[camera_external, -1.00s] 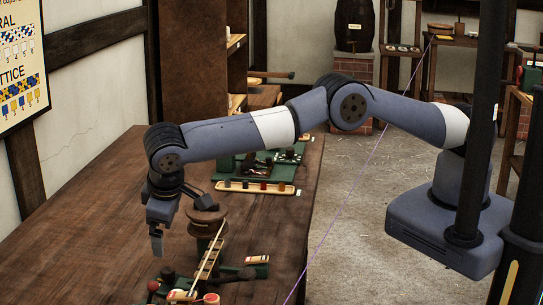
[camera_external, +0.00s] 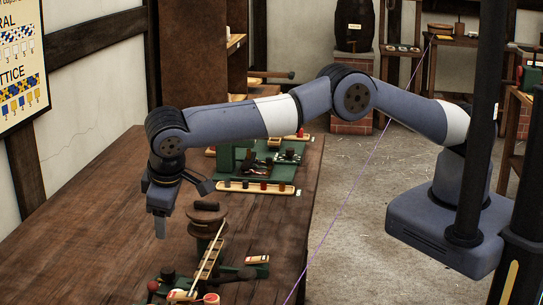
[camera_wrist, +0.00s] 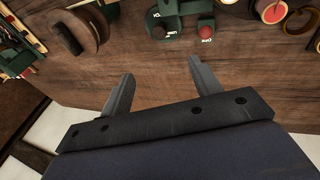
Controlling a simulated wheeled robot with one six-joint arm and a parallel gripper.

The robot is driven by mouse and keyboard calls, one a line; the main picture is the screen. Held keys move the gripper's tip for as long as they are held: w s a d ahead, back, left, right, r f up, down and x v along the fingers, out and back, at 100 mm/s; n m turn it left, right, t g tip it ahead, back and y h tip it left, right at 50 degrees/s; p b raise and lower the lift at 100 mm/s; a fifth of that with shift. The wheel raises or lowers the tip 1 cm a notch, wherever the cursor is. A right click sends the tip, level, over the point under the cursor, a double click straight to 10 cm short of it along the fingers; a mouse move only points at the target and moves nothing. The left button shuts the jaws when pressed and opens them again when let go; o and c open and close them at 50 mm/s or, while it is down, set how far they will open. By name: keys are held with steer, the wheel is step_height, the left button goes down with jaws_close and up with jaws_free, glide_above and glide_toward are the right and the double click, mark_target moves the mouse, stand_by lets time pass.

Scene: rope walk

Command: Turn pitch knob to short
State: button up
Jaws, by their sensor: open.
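My gripper (camera_external: 159,235) is open and empty above the wooden bench, left of a brown spool-like part. In the wrist view my gripper (camera_wrist: 161,68) has its two fingers apart with only bare bench between them. A green base (camera_wrist: 181,22) lies beyond the fingertips at the top, with a small dark knob and a red round knob (camera_wrist: 206,32) on it. Small labels there are too blurred to read. In the external view a dark knob (camera_external: 167,271) and a red knob (camera_external: 152,286) stand at the near end of the bench. I cannot tell which is the pitch knob.
The brown spool-like part (camera_external: 207,225) stands right of my gripper, with a pale slatted strip beside it. A tray with several coloured pegs (camera_external: 256,187) and green equipment lie farther back. The bench's left side (camera_external: 90,235) is clear.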

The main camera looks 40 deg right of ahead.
mark_target(173, 264)
steer(key=w+d+f+n+y+b, duration=0.1)
steer(key=f+b, duration=0.1)
steer(key=b, duration=0.3)
steer(key=w+d+f+n+g+y+b, duration=0.1)
steer(key=w+d+f+b, duration=0.1)
steer(key=b, duration=0.4)
steer(key=w+d+f+n+g+y+b, duration=0.1)
steer(key=f+y+b, duration=0.1)
steer(key=b, duration=0.3)
steer(key=shift+w+d+f+b, duration=0.25)
steer(key=shift+d+f+b, duration=0.05)
steer(key=shift+f+b, duration=0.1)
steer(key=shift+c, duration=0.7)
steer(key=shift+n+y, duration=0.3)
steer(key=shift+y, duration=0.2)
steer(key=x, duration=0.3)
steer(key=d+b+x, duration=0.1)
steer(key=x, duration=0.3)
steer(key=b+x, duration=0.1)
steer(key=x, duration=0.2)
steer(key=shift+w+d+f, duration=0.1)
steer(key=shift+w+f, duration=0.05)
steer(key=shift+f, duration=0.3)
steer(key=shift+c, duration=0.2)
steer(key=c, duration=0.9)
